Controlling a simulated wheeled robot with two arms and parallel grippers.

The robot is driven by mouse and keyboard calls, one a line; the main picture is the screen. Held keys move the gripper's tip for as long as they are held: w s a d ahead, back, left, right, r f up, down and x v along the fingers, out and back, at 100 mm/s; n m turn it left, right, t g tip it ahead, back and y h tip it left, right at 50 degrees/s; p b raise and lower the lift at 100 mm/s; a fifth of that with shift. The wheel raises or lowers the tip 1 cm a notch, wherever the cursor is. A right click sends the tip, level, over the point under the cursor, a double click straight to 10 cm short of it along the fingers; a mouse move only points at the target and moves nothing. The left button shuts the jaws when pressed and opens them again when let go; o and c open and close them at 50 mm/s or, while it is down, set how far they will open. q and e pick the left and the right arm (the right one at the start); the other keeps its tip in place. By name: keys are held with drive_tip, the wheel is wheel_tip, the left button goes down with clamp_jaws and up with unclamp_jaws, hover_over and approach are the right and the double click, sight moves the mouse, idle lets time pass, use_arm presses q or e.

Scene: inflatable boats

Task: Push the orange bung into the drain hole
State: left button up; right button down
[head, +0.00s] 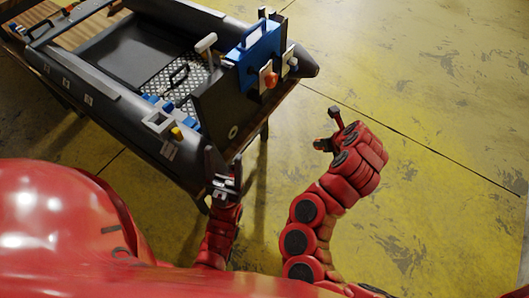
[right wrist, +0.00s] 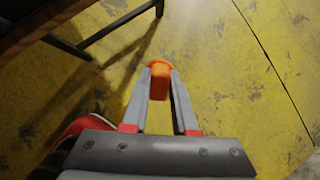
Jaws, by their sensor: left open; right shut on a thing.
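The orange bung (right wrist: 159,82) is held between the two fingertips of my right gripper (right wrist: 160,76) in the right wrist view. In the head view my right gripper (head: 322,144) is over the open floor, to the right of the boat and apart from it; the bung is not clear there. A small pale ring (head: 233,131) on the boat's dark transom (head: 218,108) looks like the drain hole, and nothing visible fills it. My left gripper (head: 224,184) is open and empty, near the lower end of the grey boat tube.
The grey inflatable boat (head: 85,100) rests on a wooden stand. A blue motor-like block (head: 257,52) and an orange knob (head: 271,80) sit on the transom. Table legs (right wrist: 105,30) show in the right wrist view. The yellow floor to the right is clear.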

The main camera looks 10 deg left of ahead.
drive_tip(key=a+f+n+y+b, duration=0.3)
drive_tip(key=a+y, duration=0.3)
drive_tip(key=a, duration=0.6)
drive_tip(key=a+f+n+y+b, duration=0.3)
drive_tip(key=a+y, duration=0.4)
drive_tip(key=a, duration=0.4)
drive_tip(key=shift+s+a+f+n, duration=0.4)
drive_tip(key=shift+s+f+n, duration=0.1)
drive_tip(key=shift+n, duration=0.2)
drive_tip(key=shift+r, duration=0.15)
idle(0.6)
